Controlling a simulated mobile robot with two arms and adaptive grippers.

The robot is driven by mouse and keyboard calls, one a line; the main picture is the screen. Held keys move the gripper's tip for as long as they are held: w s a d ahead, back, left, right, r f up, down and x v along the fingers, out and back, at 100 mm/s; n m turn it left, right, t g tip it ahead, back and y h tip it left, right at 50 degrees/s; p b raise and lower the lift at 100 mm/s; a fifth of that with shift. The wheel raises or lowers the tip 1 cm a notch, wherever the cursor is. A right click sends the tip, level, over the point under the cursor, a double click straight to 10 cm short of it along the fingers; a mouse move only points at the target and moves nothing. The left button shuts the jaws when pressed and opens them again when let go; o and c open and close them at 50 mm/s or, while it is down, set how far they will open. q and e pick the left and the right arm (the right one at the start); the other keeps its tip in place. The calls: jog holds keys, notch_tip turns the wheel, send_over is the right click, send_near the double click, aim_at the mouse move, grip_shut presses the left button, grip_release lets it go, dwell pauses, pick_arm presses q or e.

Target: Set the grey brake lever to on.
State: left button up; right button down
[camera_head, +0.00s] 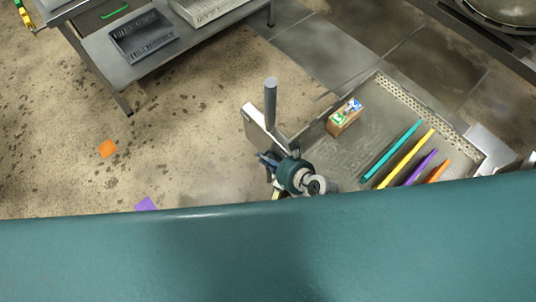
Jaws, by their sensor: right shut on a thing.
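A grey upright lever (270,97) with a rounded top stands at the left end of a metal tray cart, beside a pale bracket plate (255,125). I take it to be the brake lever; no on or off marking can be read. My right gripper (268,160) is low at the base of this lever. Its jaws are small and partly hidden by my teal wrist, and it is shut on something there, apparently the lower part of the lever. The exact contact is hidden. My left gripper is not in view.
The tray cart (385,88) holds a small brown box (345,117) and several coloured sticks. A metal table (95,45) with a dark tray (143,37) stands at upper left. Orange (107,148) and purple (146,203) patches lie on open floor. A broad teal surface covers the bottom.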

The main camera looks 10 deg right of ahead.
jog(key=c, duration=1.5)
grip_release()
jog(key=shift+c, duration=0.2)
jog(key=shift+d, duration=0.1)
jog(key=v, duration=0.8)
